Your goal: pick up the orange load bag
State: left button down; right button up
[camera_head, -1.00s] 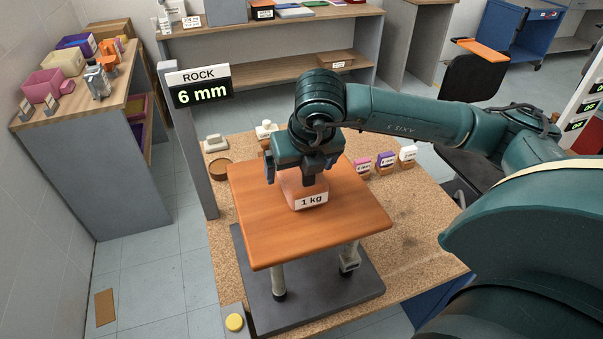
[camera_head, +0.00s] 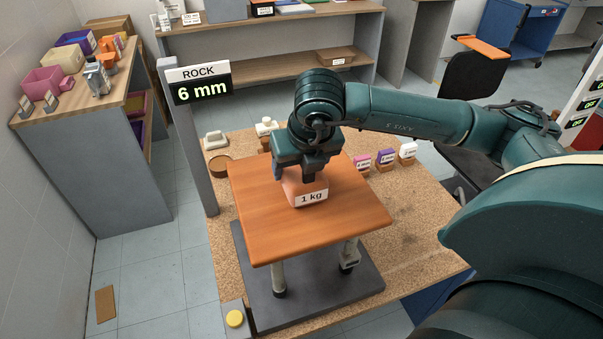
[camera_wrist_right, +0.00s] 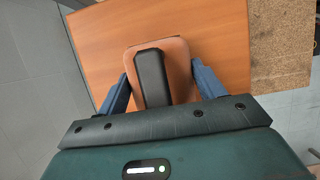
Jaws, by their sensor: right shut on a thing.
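The orange load bag (camera_head: 305,188) has a white "1 kg" label on its front and rests on the orange wooden seat (camera_head: 340,221). In the right wrist view, the bag (camera_wrist_right: 180,62) has a black strap-like handle across its top. My right gripper (camera_head: 299,176) is over the bag, with its fingers shut on it from both sides. In the right wrist view, the blue fingers of the gripper (camera_wrist_right: 160,74) stand at either side of the bag. My left gripper is not in view.
The seat stands on legs over a dark base plate (camera_head: 320,292) on a cork-topped table (camera_head: 410,235). Small labelled blocks (camera_head: 386,158) stand behind the seat. A yellow button (camera_head: 235,318) is at the front.

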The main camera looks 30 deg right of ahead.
jog(key=c, duration=0.5)
jog(key=shift+w+r, duration=0.1)
jog(key=shift+r, duration=0.05)
